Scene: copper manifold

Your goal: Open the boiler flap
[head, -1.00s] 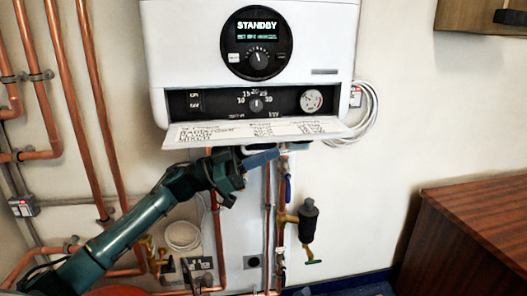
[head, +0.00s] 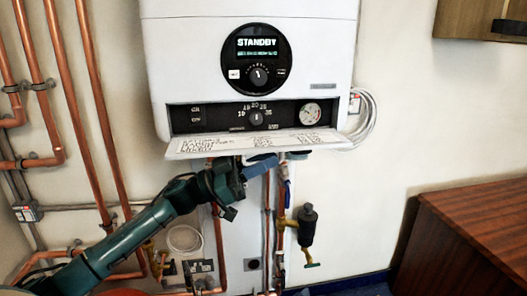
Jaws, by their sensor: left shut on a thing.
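The white boiler (head: 190,60) hangs on the wall in the middle of the head view. Its flap (head: 240,144) is folded down and out at the bottom, with a written label on its inner face. The control panel (head: 222,118) behind it is exposed, with a knob and a pressure gauge. My left gripper (head: 262,163) is just under the flap's front edge, near its middle. Its fingers look closed; whether they touch the flap is hard to tell, and what lies between them is hidden. My right gripper is not in view.
Copper pipes (head: 95,120) run down the wall at the left. More pipes and a dark valve body (head: 307,225) hang below the boiler. A coiled white cable (head: 362,120) is at the boiler's right. A brown wooden cabinet (head: 465,240) stands at the lower right.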

